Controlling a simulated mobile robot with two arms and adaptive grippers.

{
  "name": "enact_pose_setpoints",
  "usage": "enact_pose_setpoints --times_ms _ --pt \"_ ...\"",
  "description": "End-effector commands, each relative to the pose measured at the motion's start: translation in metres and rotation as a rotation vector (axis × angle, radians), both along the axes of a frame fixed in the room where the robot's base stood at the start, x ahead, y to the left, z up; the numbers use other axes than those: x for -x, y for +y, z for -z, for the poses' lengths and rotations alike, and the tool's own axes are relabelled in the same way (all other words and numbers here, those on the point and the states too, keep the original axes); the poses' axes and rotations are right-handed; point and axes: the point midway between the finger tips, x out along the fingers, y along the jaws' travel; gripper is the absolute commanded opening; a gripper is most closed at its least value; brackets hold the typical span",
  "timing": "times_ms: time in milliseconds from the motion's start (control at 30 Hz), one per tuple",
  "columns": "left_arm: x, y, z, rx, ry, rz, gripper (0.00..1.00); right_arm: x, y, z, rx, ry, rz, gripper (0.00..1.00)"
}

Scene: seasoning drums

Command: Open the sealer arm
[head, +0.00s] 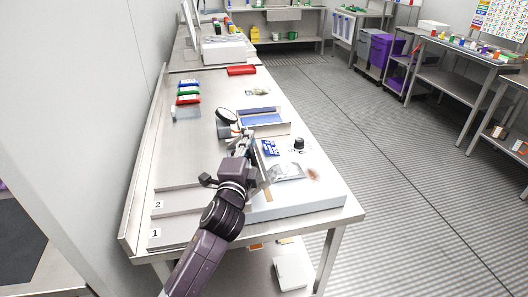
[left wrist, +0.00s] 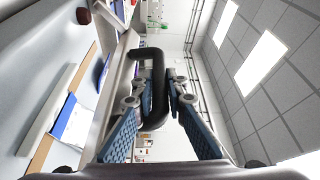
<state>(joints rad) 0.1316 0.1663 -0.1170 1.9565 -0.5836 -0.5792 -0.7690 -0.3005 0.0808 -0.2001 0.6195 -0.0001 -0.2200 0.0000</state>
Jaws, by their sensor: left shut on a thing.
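My left gripper (head: 241,146) is above the near part of the long steel table. In the left wrist view its blue ridged fingers (left wrist: 155,100) are shut on a black curved handle (left wrist: 153,62). The handle bends back toward a grey metal bar, which looks like the sealer arm (left wrist: 119,75). In the head view my gripper and wrist hide most of the handle and arm. The low pale sealer body (head: 305,207) seems to lie to the right of my gripper. I cannot tell how far the arm is raised. My right gripper is not in view.
A clear bag with a blue label (head: 270,148) and a black knob (head: 299,144) are close to the right of my gripper. Coloured packs (head: 188,93) stand farther left.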

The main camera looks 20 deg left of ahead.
Motion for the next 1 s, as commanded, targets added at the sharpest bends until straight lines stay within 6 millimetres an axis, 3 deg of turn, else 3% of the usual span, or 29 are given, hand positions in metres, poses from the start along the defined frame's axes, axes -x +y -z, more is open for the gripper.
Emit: enact_pose_setpoints --times_ms 200,400,1000 --pt "0.012 0.022 -0.002 0.171 -0.116 -0.003 0.00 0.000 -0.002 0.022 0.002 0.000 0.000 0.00" --pt "0.022 0.037 -0.005 0.315 -0.211 -0.001 0.00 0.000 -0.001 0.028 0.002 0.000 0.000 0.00" --pt "0.038 0.060 -0.002 0.310 -0.206 -0.002 0.00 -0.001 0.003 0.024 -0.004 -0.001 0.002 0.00"
